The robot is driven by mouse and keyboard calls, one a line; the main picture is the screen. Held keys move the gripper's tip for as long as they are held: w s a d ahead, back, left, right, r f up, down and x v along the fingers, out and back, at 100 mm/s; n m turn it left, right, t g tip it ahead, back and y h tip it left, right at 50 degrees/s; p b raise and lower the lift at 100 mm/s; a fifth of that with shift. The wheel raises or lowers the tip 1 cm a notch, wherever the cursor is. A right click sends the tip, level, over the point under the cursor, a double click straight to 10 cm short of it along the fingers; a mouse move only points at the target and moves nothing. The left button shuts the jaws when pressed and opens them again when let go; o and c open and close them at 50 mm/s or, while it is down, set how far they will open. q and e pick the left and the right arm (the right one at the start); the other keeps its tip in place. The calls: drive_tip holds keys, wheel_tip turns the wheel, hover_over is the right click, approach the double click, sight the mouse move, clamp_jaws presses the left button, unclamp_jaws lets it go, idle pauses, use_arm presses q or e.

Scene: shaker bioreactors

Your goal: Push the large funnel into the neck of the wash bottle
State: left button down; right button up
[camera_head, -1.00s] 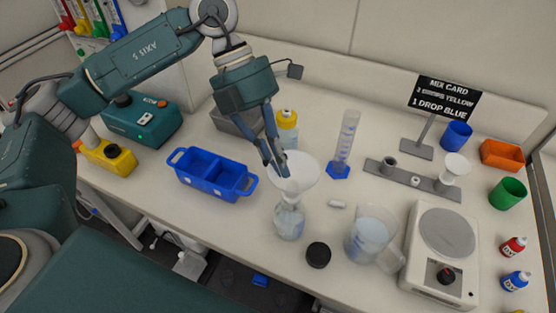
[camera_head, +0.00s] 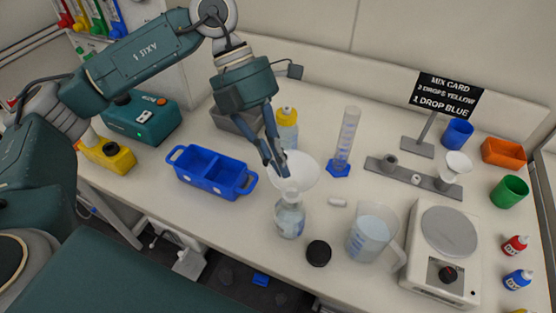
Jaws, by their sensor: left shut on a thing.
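The large white funnel (camera_head: 302,172) sits mouth up at the top of the wash bottle (camera_head: 290,217), its lower end at the neck. How deep its stem sits in the neck I cannot tell. The wash bottle is clear with a blue label and stands upright near the front of the table. My left gripper (camera_head: 279,169) reaches down from the upper left and is shut on the funnel's left rim. My right gripper is not in view.
A blue two-part tray (camera_head: 213,187) stands left of the bottle. A black cap (camera_head: 318,253) and a beaker of clear liquid (camera_head: 370,232) stand to the right. A yellow-capped bottle (camera_head: 287,132) and a graduated cylinder (camera_head: 345,142) stand behind. A white stirrer plate (camera_head: 424,281) is farther right.

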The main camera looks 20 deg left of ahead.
use_arm(q)
drive_tip(key=shift+f, duration=0.2)
drive_tip(key=c, duration=1.9)
unclamp_jaws()
drive_tip(key=shift+o, duration=0.2)
drive_tip(key=shift+w+a+r, duration=0.1)
drive_tip(key=shift+a+r, duration=0.05)
drive_tip(key=shift+r, duration=0.1)
drive_tip(key=v, duration=1.1)
drive_tip(key=shift+r, duration=0.25)
drive_tip(key=shift+a, duration=0.1)
